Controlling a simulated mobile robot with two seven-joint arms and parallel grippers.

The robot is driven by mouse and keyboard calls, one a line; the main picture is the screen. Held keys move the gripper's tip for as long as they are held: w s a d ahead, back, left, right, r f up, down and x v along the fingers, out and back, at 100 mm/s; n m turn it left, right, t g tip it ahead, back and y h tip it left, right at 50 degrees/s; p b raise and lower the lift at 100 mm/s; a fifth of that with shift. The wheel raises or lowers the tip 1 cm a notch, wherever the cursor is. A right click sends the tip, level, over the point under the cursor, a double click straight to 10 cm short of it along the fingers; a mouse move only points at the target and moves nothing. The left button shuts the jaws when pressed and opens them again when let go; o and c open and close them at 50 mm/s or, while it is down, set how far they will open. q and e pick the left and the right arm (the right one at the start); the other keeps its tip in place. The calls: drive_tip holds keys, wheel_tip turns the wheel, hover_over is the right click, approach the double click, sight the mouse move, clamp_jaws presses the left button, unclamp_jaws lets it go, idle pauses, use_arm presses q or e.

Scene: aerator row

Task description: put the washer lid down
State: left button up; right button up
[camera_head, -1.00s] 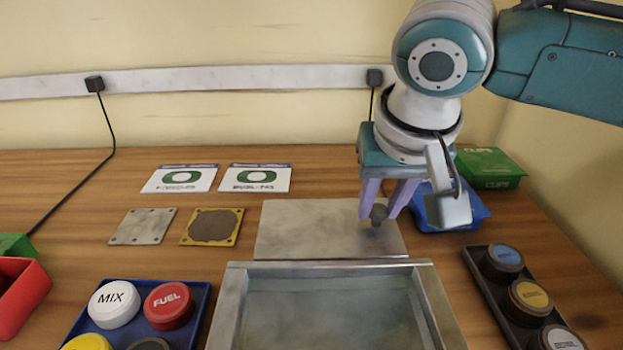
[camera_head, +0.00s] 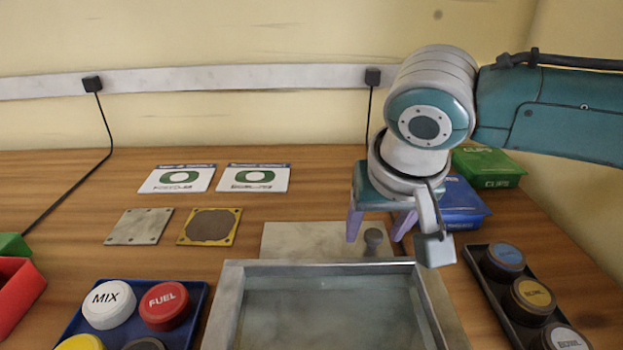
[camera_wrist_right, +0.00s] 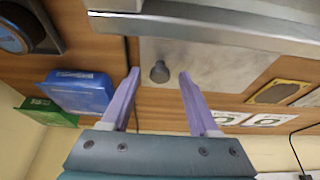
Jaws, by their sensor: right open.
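The washer lid (camera_head: 310,240) is a flat grey plate with a dark round knob (camera_head: 373,238). It lies flat behind the washer (camera_head: 232,300), an open grey metal basin whose back rim hides the lid's near edge. The lid also shows in the right wrist view (camera_wrist_right: 215,60). My right gripper (camera_head: 378,236) is open, with its two lilac fingers apart on either side of the knob. In the right wrist view the knob shows between the fingertips (camera_wrist_right: 159,74), with a gap on each side. My left gripper is not in view.
A blue box (camera_head: 462,203) and a green clips box (camera_head: 490,167) stand right of the gripper. A dark tray (camera_head: 478,268) of round jars is at right; a blue tray (camera_head: 205,295) of lidded pots is at left. Square plates (camera_head: 140,226) and cards (camera_head: 177,179) lie left.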

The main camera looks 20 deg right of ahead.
drive_tip(key=shift+s+r, duration=0.1)
drive_tip(key=shift+r, duration=0.3)
drive_tip(key=p+v, duration=0.3)
drive_tip(key=v, duration=0.8)
drive_tip(key=shift+r, duration=0.2)
